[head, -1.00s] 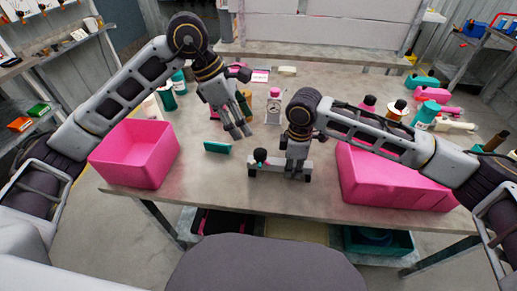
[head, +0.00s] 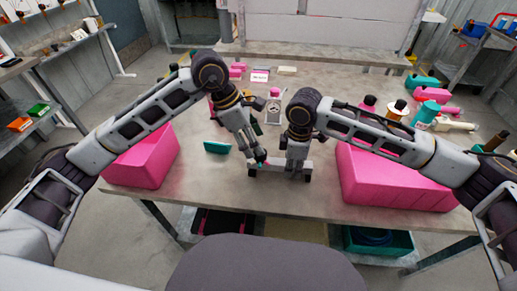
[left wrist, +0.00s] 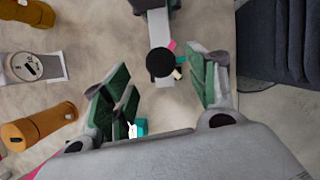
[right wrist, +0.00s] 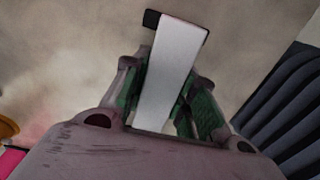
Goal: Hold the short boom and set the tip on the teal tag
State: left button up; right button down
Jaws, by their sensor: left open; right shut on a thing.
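The short boom (head: 273,167) is a pale grey bar low over the table's front part. My right gripper (right wrist: 164,95) is shut on it; the bar runs between its fingers to a dark crosspiece (right wrist: 176,22). In the left wrist view the boom (left wrist: 158,28) carries a round black tip (left wrist: 160,62). A small teal tag (left wrist: 181,60) shows beside the tip, with pink and cream tags around it. I cannot tell whether tip and tag touch. My left gripper (left wrist: 165,90) is open, its fingers on either side of the tip, apart from it.
A teal block (head: 217,147) stands just left of my left gripper. Pink bins (head: 140,165) and (head: 395,180) flank the work area at left and right. A scale-like device (head: 273,110) stands behind the grippers. Bottles and pink parts crowd the back right.

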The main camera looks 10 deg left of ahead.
pick_arm(q)
jog(key=shift+x, duration=2.15)
jog(key=c, duration=1)
jog(key=shift+n, duration=0.4)
jog(key=shift+s+n+t+y, duration=0.1)
jog(key=shift+n+t+y, duration=0.55)
jog(key=shift+n, duration=1.35)
jog(key=shift+n+t+y, duration=0.35)
jog(key=shift+n+t, duration=0.4)
jog(key=shift+n, duration=1.25)
